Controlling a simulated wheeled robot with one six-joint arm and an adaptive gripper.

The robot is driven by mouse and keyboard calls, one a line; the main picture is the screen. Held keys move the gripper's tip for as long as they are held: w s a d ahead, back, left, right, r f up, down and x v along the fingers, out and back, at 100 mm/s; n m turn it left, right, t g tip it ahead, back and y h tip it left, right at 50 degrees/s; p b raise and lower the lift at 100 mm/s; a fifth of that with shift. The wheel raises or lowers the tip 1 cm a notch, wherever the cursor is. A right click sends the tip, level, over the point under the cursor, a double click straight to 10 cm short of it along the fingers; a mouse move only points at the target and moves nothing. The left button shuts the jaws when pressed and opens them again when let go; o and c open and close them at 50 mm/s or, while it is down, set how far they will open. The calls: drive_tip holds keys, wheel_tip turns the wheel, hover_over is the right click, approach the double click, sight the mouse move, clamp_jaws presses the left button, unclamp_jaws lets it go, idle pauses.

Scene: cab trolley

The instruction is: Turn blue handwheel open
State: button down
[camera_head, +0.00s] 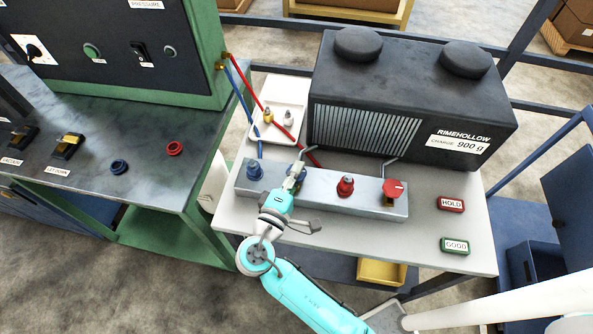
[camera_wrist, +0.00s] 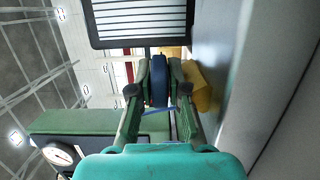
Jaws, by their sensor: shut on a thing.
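The blue handwheel (camera_wrist: 159,82) is seen edge-on between my fingers in the wrist view. A brass-yellow body (camera_wrist: 203,87) shows just beside it. My gripper (camera_wrist: 159,85) is shut on the blue handwheel, one finger on each side. In the head view my gripper (camera_head: 297,171) is at the grey manifold bar (camera_head: 322,197), and only a bit of the blue handwheel (camera_head: 302,184) shows behind it. A red handwheel (camera_head: 393,188) sits at the bar's right end. How far the blue handwheel is turned cannot be told.
A blue fitting (camera_head: 254,171) and a red fitting (camera_head: 346,185) stand on the bar. The black Rimehollow unit (camera_head: 410,95) is behind it, with a white tray (camera_head: 285,95) to its left. Red HOLD (camera_head: 450,203) and green GOOD (camera_head: 455,246) plates lie on the right tabletop.

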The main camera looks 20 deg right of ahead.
drive_tip(key=n+t+y, duration=0.4)
drive_tip(key=y, duration=0.1)
drive_tip(key=shift+s+d, duration=0.1)
drive_tip(key=shift+n+t+y, duration=0.8)
drive_tip(key=shift+n+y, duration=0.7)
drive_tip(key=shift+y, duration=0.7)
drive_tip(key=shift+n+y, duration=0.8)
drive_tip(key=shift+y, duration=0.4)
drive_tip(key=c, duration=1.4)
unclamp_jaws()
drive_tip(key=s, duration=0.4)
drive_tip(key=s+a, duration=0.1)
drive_tip(key=s, duration=0.6)
drive_tip(key=shift+s+a, duration=0.2)
drive_tip(key=shift+s, duration=0.15)
